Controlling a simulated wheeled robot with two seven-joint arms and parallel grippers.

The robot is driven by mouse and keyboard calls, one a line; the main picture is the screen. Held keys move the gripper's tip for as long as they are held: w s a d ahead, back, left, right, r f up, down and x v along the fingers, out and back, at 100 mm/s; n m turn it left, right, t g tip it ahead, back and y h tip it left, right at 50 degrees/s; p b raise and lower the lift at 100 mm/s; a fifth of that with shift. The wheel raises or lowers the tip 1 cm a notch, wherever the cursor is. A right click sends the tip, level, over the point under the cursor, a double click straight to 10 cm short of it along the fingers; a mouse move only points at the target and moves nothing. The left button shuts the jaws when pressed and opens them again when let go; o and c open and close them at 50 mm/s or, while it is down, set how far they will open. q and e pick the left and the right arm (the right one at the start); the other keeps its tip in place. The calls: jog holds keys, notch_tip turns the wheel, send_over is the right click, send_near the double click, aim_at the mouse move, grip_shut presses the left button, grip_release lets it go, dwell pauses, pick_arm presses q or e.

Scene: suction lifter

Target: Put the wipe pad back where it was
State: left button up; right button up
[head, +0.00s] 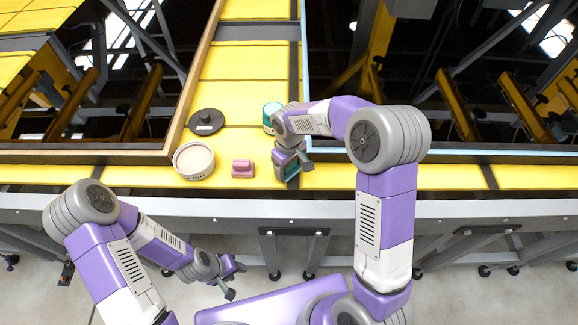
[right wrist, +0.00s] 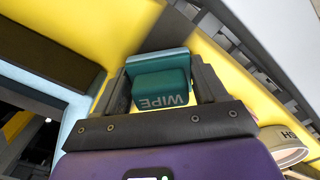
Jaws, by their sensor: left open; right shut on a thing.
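The wipe pad (right wrist: 162,82) is a teal block with the word WIPE on it. In the right wrist view it sits between the two dark fingers of my right gripper (right wrist: 165,90), which is shut on it. In the head view my right gripper (head: 288,168) is over the front of the yellow table, and a teal bit of the pad shows at its fingers. I cannot tell whether the pad touches the table. My left gripper (head: 232,277) is open and empty, low in front of the table's edge.
A pink block (head: 243,169) and a round pale tub (head: 194,161) stand left of my right gripper. A dark lid with a knob (head: 206,122) lies behind the tub. Wooden (head: 100,156) and light blue (head: 450,149) frames flank the strip.

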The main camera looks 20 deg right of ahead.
jog(key=shift+f, duration=0.15)
jog(key=o, duration=1)
jog(key=shift+r, duration=0.35)
notch_tip(320, 180, up, 12)
jog(key=shift+f+p, duration=0.1)
jog(key=shift+p, duration=0.6)
